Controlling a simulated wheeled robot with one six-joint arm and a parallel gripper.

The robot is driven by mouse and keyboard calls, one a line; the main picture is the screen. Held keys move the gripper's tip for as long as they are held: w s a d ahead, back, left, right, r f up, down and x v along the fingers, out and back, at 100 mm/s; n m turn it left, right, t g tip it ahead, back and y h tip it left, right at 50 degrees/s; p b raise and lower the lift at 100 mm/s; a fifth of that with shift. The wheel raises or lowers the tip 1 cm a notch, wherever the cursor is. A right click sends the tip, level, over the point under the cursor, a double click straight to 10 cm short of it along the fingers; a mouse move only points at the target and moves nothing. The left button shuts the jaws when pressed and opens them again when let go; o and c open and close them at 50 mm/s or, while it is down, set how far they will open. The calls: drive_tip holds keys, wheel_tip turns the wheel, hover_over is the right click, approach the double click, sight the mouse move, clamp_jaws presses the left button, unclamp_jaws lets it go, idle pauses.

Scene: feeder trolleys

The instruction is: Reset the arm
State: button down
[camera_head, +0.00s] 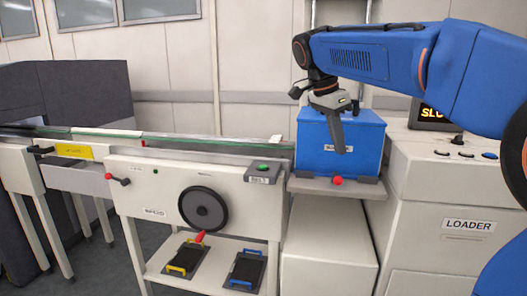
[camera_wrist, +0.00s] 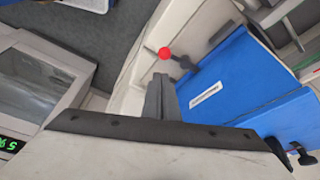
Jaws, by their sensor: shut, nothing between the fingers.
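My blue arm comes in from the right in the head view and bends down at the wrist. My gripper (camera_head: 339,136) is shut and empty, pointing down in front of a blue bin (camera_head: 368,134). In the wrist view my gripper (camera_wrist: 161,92) shows its fingers together. The blue bin also shows there, to the right of the fingers, with a white label on it (camera_wrist: 240,110). I cannot tell whether the fingers touch the bin.
The bin stands on a grey shelf (camera_head: 350,187) with a red knob (camera_head: 337,181). Left is a feeder trolley with a black handwheel (camera_head: 203,208) and a green button (camera_head: 263,168). Right is a white cabinet marked LOADER (camera_head: 468,225) with a lit display (camera_head: 433,113).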

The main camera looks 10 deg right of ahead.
drive_tip(key=s+d+f+n+t+y, duration=0.1)
drive_tip(key=s+f+n+t+y, duration=0.3)
drive_tip(key=s+f+n, duration=1.2)
drive_tip(key=s+f, duration=1)
drive_tip(key=s, duration=0.1)
drive_tip(key=shift+d+f, duration=0.35)
drive_tip(key=shift+d, duration=0.05)
drive_tip(key=shift+r, duration=0.1)
idle(0.4)
